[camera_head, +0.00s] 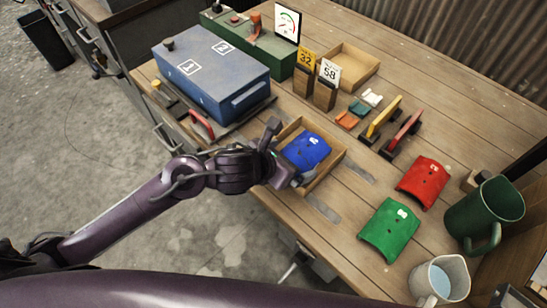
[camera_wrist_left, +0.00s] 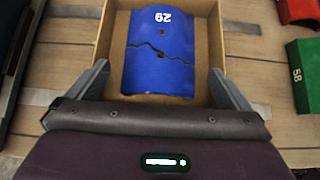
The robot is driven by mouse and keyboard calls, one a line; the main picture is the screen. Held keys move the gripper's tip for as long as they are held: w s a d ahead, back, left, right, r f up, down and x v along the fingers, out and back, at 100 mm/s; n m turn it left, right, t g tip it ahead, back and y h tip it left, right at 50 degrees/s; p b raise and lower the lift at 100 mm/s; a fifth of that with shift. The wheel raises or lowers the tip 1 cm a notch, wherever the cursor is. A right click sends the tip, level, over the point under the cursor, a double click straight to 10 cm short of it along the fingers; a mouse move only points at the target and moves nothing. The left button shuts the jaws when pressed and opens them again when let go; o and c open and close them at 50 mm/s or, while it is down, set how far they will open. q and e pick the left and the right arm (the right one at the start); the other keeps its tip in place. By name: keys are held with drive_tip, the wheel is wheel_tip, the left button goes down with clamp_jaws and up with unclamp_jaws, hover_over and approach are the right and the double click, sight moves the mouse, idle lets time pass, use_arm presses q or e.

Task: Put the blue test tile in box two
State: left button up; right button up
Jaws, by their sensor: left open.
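The blue tile (camera_head: 306,152) lies in a shallow wooden tray (camera_head: 338,158) on the workbench. In the left wrist view the tile (camera_wrist_left: 160,62) bears a white 29 and has a dark crack across it. My left gripper (camera_head: 285,158) is over the near side of the tray. In the left wrist view its fingers (camera_wrist_left: 158,80) are open on either side of the tile's near end; whether they touch it cannot be told. A blue box (camera_head: 215,75) with labels 1 and 2 on top stands at the back left; its inside is hidden. My right gripper is not in view.
A red tile (camera_head: 424,182) and a green tile (camera_head: 389,231) lie right of the tray. Number cards 32 (camera_head: 306,60) and 58 (camera_head: 330,72) stand behind. An empty wooden tray (camera_head: 372,58), a green pitcher (camera_head: 476,216) and a pale cup (camera_head: 456,272) are also there.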

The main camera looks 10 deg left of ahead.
use_arm(q)
drive_tip(key=p+v, duration=0.1)
drive_tip(key=v, duration=0.8)
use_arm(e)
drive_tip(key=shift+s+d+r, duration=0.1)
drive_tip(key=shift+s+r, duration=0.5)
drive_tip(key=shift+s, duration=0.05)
